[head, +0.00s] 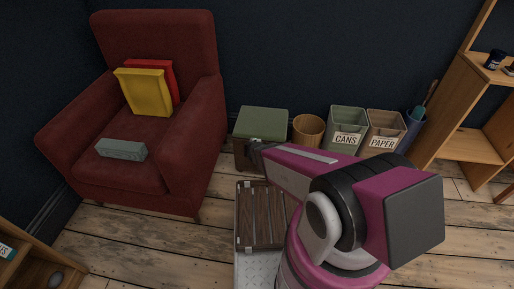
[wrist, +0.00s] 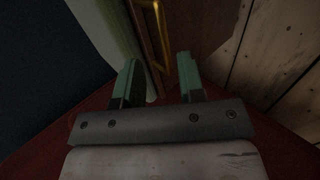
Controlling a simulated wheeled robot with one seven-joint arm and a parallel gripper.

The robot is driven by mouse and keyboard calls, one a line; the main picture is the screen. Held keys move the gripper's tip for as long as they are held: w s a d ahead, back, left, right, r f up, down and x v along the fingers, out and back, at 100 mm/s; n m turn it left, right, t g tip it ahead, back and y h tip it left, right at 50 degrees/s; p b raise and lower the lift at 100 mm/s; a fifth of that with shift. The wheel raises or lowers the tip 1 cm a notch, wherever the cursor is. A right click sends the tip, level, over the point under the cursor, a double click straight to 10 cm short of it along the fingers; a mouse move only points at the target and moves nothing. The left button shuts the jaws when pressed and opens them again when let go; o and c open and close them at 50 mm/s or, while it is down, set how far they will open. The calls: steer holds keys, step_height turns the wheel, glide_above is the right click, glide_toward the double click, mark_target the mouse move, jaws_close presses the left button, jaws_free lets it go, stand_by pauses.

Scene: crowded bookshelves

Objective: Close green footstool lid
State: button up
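The green footstool (head: 262,122) stands against the dark wall, right of the red armchair. Its padded green lid lies on top of a brown wooden body and looks flat; whether a small gap is left under it I cannot tell. My gripper (head: 256,147) is at the footstool's front, near its upper edge. In the wrist view, the two green-tipped fingers of my gripper (wrist: 158,82) stand apart with nothing between them. Beyond them are a brown wooden face (wrist: 203,28), a brass-coloured handle (wrist: 161,30) and a pale green surface (wrist: 112,28).
A red armchair (head: 200,100) with cushions stands at the left. A round wicker bin (head: 308,131) and bins marked CANS (head: 347,120) and PAPER (head: 384,125) stand right of the footstool. A wooden shelf (head: 465,145) is at far right. Plank floor (head: 160,245) is clear in front of the armchair.

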steer(key=v, duration=0.8)
steer(key=shift+s+r, duration=0.2)
steer(key=shift+s, duration=0.15)
steer(key=shift+a, duration=0.1)
steer(key=d+r+m+g+h, duration=0.1)
steer(key=d+r+m+g, duration=0.3)
steer(key=d, duration=0.3)
steer(key=d+r+m+g+h, duration=0.1)
steer(key=d+r+m+h, duration=0.1)
steer(key=d+r+m, duration=0.3)
steer(key=s+d+r+m+g+y, duration=0.4)
steer(key=s+r+m, duration=0.1)
steer(key=r+m, duration=0.1)
steer(key=shift+s+d+r+m+y, duration=0.25)
steer(key=shift+m+y, duration=0.15)
